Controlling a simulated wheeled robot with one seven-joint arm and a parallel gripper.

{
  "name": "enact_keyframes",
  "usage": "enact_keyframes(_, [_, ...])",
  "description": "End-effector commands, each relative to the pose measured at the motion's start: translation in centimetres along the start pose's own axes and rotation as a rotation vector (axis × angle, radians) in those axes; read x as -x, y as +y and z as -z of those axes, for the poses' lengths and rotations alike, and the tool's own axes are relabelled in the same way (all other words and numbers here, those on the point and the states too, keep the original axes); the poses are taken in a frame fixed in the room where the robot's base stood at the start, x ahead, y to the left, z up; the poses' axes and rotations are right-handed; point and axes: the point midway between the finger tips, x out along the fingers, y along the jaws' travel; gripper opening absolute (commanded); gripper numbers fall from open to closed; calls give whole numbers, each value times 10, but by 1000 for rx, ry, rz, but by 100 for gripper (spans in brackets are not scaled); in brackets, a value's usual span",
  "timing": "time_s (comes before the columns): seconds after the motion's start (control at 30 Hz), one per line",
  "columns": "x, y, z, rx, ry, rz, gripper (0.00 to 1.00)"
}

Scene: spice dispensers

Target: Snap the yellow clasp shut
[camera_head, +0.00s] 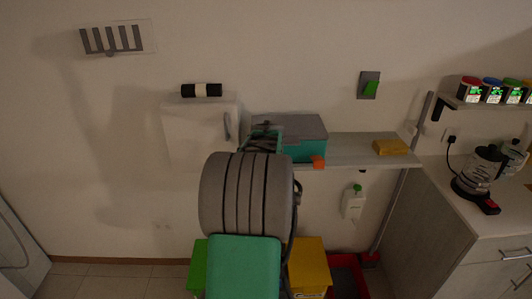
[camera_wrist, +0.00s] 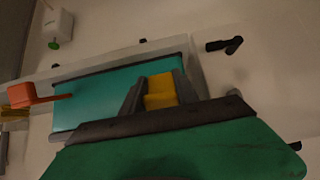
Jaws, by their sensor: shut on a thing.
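A teal box with a grey lid (camera_head: 300,125) stands on the wall shelf, its lid down. The box's teal front fills the middle of the wrist view (camera_wrist: 95,92). The yellow clasp (camera_wrist: 160,90) shows between my gripper's two grey fingers (camera_wrist: 158,97), which are shut on it at the box front. The fingers hide part of the clasp, so I cannot tell how far it is folded. In the head view my gripper (camera_head: 265,138) covers the box's left end, and the yellow clasp is hidden there. An orange clasp (camera_head: 318,161) juts out at the right end, also seen in the wrist view (camera_wrist: 22,94).
A yellow block (camera_head: 390,147) lies on the shelf (camera_head: 350,150) to the right, with bare shelf between. A white cabinet (camera_head: 198,135) hangs close on the left. A white dispenser (camera_head: 353,203) hangs below the shelf. Green (camera_head: 197,265) and yellow bins (camera_head: 309,265) stand below.

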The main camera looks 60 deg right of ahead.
Motion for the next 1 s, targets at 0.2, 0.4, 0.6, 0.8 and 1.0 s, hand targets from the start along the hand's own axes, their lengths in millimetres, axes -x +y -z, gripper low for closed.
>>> enact_keyframes(0.2, [-1, -2, 0, 2, -7, 1, 0])
enact_keyframes(0.4, [-1, -2, 0, 2, -6, 0, 0])
enact_keyframes(0.6, [0, -2, 0, 2, -6, 1, 53])
enact_keyframes(0.8, [0, -2, 0, 3, -6, 1, 58])
enact_keyframes(1.0, [6, -2, 0, 3, -4, 1, 58])
